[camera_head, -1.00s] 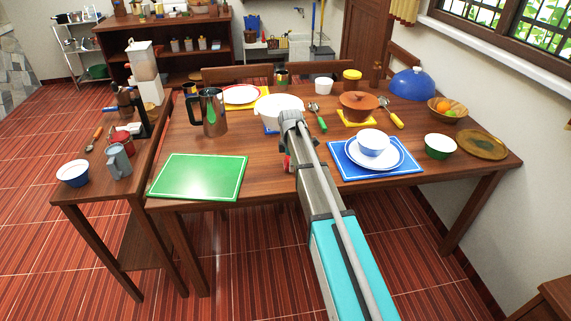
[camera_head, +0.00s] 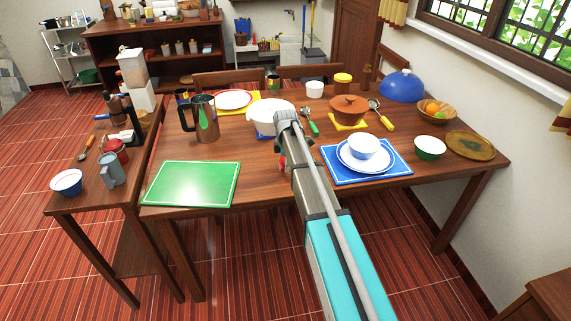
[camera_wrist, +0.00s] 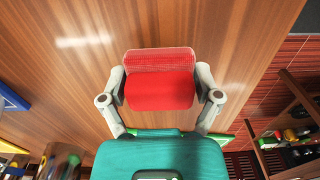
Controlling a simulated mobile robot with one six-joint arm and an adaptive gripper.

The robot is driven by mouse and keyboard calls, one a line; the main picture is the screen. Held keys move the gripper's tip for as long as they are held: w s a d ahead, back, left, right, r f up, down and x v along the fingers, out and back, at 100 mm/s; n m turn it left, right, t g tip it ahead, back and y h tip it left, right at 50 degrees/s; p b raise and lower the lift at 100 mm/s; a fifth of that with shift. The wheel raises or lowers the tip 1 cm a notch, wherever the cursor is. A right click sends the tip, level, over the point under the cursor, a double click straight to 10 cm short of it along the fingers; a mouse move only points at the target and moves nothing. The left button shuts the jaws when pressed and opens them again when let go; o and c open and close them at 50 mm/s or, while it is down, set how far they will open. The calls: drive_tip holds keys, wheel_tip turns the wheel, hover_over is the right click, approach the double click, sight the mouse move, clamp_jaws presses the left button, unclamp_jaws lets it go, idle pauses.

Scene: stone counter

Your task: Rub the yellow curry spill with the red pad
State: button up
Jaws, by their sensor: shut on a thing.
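The red pad (camera_wrist: 160,90) is held between the two fingers of my gripper (camera_wrist: 160,82) in the wrist view. Its front is plain red, and its far part looks paler and textured. Bare brown wood of the table lies beyond it; I cannot tell whether the pad touches it. In the head view my arm hides most of the gripper, and only a small red bit of the pad (camera_head: 282,162) shows at its left side. I see no yellow curry spill in either view; part of the table is hidden behind my arm and the pad.
A green board (camera_head: 190,184) lies left of my arm on the table (camera_head: 255,165). A blue mat (camera_head: 336,174) with a plate and bowl (camera_head: 364,146) lies right. A white pot (camera_head: 268,110) stands behind, a metal pitcher (camera_head: 203,118) back left. The front middle tabletop looks clear.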

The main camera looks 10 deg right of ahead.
drive_tip(key=shift+r+p, duration=1.75)
drive_tip(key=shift+r, duration=0.3)
drive_tip(key=shift+r+p, duration=1.5)
